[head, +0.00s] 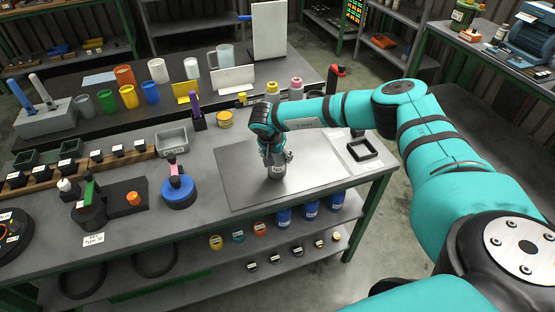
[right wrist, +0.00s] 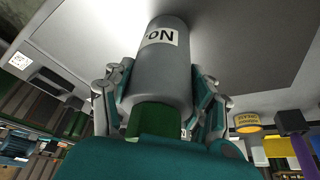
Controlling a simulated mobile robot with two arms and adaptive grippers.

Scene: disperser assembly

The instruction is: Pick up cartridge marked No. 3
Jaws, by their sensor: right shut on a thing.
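A grey cylindrical cartridge (head: 277,172) is upright over the grey metal plate (head: 240,192) in the middle of the workbench. My right gripper (head: 275,156) reaches it from above and is shut around its upper part. In the right wrist view the grey cartridge (right wrist: 156,75) sits between the two fingers of the right gripper (right wrist: 160,95), with a green section at its near end. Its white label reads "No", but the number is not legible. Whether its base touches the plate cannot be told. My left gripper is not in view.
Left of the plate stand a blue round device (head: 179,192) and a grey bin (head: 171,141). A yellow tin (head: 225,119) and a purple-topped black piece stand behind it. A black square frame (head: 362,149) lies to the right. Blue containers (head: 311,208) stand on the shelf below.

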